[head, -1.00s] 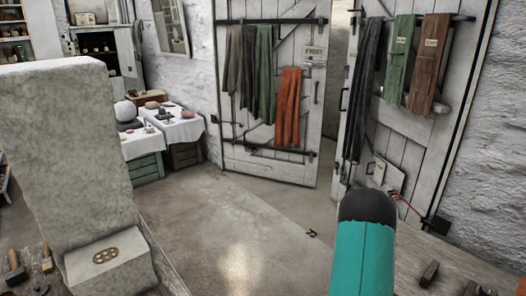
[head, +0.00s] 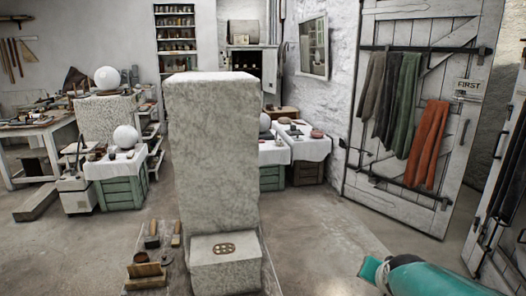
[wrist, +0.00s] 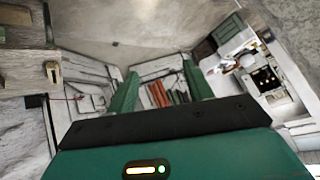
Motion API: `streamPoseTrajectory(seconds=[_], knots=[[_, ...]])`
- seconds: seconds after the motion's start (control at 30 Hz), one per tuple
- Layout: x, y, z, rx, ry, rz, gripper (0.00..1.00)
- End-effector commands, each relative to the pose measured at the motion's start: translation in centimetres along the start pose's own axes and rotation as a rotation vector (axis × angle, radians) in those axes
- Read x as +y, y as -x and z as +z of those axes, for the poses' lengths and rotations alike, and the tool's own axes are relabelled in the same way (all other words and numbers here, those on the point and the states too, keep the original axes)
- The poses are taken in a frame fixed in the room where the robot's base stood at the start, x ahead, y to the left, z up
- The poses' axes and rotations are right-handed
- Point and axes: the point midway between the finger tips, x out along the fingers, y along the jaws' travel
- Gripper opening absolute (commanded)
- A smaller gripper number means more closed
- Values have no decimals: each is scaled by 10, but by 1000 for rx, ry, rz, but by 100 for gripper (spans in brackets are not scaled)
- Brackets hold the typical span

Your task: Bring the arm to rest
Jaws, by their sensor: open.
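My gripper (wrist: 163,88) shows in the wrist view as two green fingers standing apart with nothing between them. Beyond the gap, far off, are the white plank door (wrist: 160,72) and its hanging cloths, seen at an odd angle. In the head view, part of my teal arm (head: 430,277) lies low across the bottom right corner, apart from the things around it. The gripper's fingertips cannot be made out in the head view.
A tall pale stone block (head: 212,150) stands close in the middle. White plaster spheres (head: 107,77) rest on a pedestal and cloth-covered crates (head: 118,185) behind left. A plank door (head: 410,110) with cloths is at right. Bare floor (head: 330,235) lies between.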

Motion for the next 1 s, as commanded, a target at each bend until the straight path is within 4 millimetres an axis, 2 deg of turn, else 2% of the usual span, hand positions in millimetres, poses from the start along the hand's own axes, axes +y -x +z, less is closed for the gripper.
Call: streamPoseTrajectory(seconds=[0.03,0.1,0.2,0.3,0.43,0.6,1.0], knots=[[-14,20,10,-24,60,-22,51],[-28,45,29,-70,146,-43,51],[-41,80,56,-133,272,-69,51],[-48,114,84,-189,396,-92,51],[-47,147,114,-248,526,-110,51],[-42,165,132,-286,603,-117,51],[-42,166,133,-288,607,-117,51]])
